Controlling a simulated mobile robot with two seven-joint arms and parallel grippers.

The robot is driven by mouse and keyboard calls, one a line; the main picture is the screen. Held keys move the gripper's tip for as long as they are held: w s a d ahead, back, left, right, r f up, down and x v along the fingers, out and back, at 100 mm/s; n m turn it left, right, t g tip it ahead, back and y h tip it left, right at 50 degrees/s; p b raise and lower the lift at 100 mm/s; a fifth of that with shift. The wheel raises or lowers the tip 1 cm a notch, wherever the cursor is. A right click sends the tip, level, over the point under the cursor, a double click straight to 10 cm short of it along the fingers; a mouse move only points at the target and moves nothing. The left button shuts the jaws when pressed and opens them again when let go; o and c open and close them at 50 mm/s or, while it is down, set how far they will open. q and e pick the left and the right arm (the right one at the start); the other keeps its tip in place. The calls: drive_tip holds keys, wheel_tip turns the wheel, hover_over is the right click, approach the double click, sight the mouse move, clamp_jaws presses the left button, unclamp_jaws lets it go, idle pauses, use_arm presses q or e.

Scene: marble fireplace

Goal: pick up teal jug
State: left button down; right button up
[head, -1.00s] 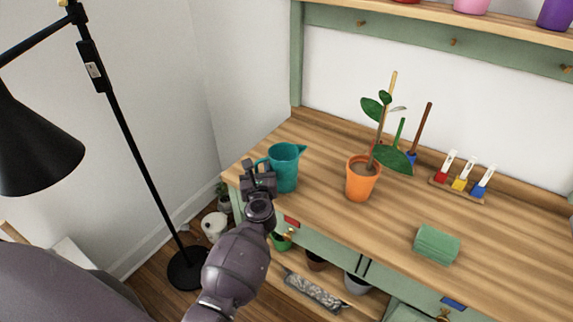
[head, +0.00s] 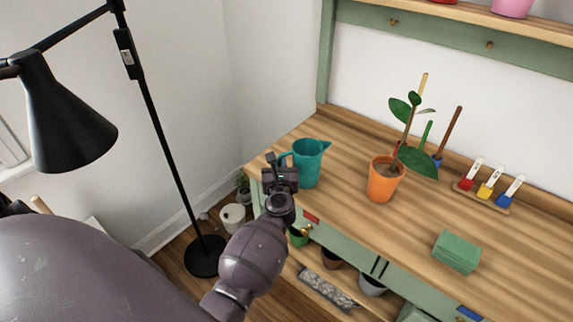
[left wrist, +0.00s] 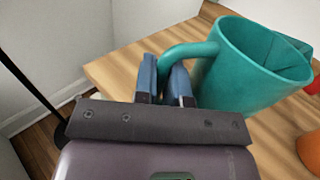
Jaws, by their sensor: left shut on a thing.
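The teal jug (head: 309,164) stands upright at the left end of the wooden bench top (head: 345,143). Its handle faces left, towards my left gripper (head: 276,163). In the left wrist view the jug (left wrist: 250,75) fills the right side, and my left gripper's blue fingers (left wrist: 165,80) are shut on its handle (left wrist: 186,50). The jug appears to rest on the bench; a gap beneath it cannot be made out. My right gripper is not in view.
An orange pot with a plant (head: 385,180) stands right of the jug. A green block (head: 456,251) and a rack of small coloured tools (head: 484,190) lie further right. A black floor lamp (head: 165,130) stands at left. A shelf (head: 450,14) runs above.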

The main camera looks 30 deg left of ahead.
use_arm(q)
drive_tip(key=shift+r+p, duration=0.4)
drive_tip(key=shift+r, duration=0.4)
wheel_tip(320, 180, up, 7)
drive_tip(key=p, duration=0.5)
drive_tip(key=shift+f, duration=0.2)
drive_tip(key=w+d+r+m+t+h+p, duration=0.3)
drive_tip(key=w+d+r+m+h+p, duration=0.1)
drive_tip(key=d+r+m+h+p, duration=0.1)
wheel_tip(320, 180, up, 2)
drive_tip(key=shift+d+r+h+p, duration=0.1)
drive_tip(key=shift+d+h+p, duration=0.5)
drive_tip(key=shift+h+p, duration=0.5)
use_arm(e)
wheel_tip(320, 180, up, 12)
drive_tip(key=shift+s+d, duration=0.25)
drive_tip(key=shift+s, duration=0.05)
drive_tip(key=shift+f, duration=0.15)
